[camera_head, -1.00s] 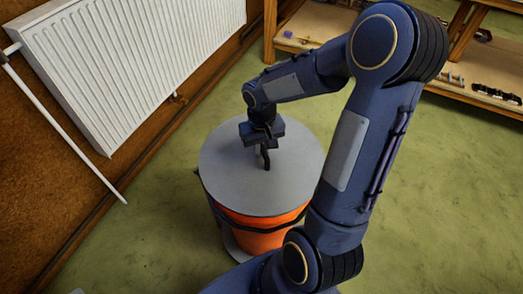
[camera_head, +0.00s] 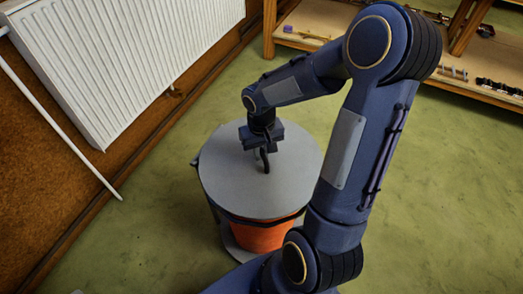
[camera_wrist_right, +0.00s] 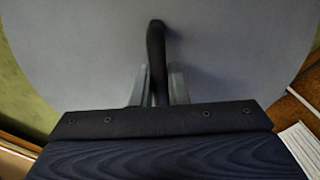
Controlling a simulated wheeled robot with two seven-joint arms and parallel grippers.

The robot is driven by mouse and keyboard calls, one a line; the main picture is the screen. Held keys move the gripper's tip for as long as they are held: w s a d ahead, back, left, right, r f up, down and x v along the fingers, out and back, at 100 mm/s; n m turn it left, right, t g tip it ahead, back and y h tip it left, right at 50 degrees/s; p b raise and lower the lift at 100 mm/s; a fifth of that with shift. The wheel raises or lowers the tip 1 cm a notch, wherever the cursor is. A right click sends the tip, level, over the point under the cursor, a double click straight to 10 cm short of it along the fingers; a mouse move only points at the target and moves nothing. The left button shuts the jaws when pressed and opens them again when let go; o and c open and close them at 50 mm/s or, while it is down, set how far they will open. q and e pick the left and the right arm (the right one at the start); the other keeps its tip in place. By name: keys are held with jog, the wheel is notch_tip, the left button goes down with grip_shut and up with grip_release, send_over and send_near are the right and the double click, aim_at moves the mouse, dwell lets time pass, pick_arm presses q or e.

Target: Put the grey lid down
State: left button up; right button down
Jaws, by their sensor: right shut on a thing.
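The grey lid (camera_head: 225,180) is a round flat disc with a black handle (camera_head: 266,163) standing up from it. It lies over the top of an orange bin (camera_head: 262,238) and hides the bin's rim. I cannot tell whether the lid rests on the rim or is held just above it. My right gripper (camera_head: 262,148) comes down from above and is shut on the handle. In the right wrist view the fingers of the right gripper (camera_wrist_right: 158,72) stand either side of the handle, with the lid (camera_wrist_right: 80,60) filling the view behind. My left gripper is out of view.
A white radiator (camera_head: 120,65) and a thin white pipe (camera_head: 62,120) run along the brown wall at left. A wooden shelf (camera_head: 300,38) with small items stands at the back right. Green floor (camera_head: 430,200) is clear to the right.

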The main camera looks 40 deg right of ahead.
aim_at(262, 150)
jog(key=shift+f, duration=0.2)
jog(key=c, duration=1.3)
grip_release()
jog(key=shift+c, duration=0.2)
notch_tip(262, 150, up, 7)
jog(key=shift+f+p, duration=0.1)
jog(key=shift+p, duration=1)
jog(key=shift+r, duration=0.5)
jog(key=shift+s+a+r, duration=0.1)
jog(key=shift+s+r, duration=0.05)
jog(key=shift+r, duration=0.05)
jog(key=s+a+r+n+t+y, duration=0.1)
jog(key=s+a+r+t+y, duration=0.2)
jog(key=s+a, duration=0.35)
jog(key=s+a+r+n+t+y, duration=0.1)
jog(key=s+a+r+t, duration=0.2)
jog(key=s+a+r, duration=0.4)
notch_tip(262, 150, up, 21)
jog(key=d+p, duration=0.2)
jog(key=p, duration=2.1)
jog(key=shift+s+d+r, duration=0.15)
jog(key=shift+d+r, duration=0.05)
jog(key=shift+d, duration=0.15)
